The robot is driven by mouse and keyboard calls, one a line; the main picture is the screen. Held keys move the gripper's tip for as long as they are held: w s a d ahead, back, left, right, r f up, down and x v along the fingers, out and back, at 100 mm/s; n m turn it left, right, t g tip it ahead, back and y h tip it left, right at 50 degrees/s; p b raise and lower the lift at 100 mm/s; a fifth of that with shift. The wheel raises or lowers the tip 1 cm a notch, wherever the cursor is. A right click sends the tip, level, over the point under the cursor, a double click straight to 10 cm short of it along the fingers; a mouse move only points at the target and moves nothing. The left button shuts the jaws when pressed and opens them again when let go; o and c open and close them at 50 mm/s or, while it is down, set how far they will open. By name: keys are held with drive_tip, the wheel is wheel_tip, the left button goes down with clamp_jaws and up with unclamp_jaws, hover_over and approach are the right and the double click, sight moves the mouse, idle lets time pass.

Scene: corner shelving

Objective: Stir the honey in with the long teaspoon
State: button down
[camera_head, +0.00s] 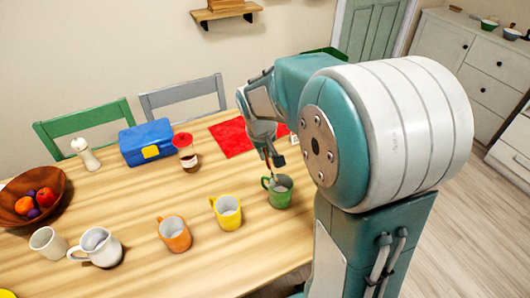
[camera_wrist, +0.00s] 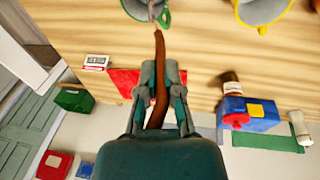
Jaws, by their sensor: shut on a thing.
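My gripper (camera_head: 271,155) is above the right part of the table. In the wrist view my gripper (camera_wrist: 160,78) is shut on the long teaspoon (camera_wrist: 158,55), which has a brown handle and a pale metal end. The teaspoon (camera_head: 272,178) points down into the green mug (camera_head: 281,197); its tip is hidden inside. The green mug (camera_wrist: 137,10) also shows at the top edge of the wrist view. It stands upright with its handle to the left in the head view. I cannot make out any honey in it.
A yellow mug (camera_head: 227,213) and an orange mug (camera_head: 174,234) stand left of the green mug. A white jug (camera_head: 97,246) and a fruit bowl (camera_head: 58,212) are left.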

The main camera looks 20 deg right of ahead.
idle(0.3)
drive_tip(key=shift+r, duration=2.5)
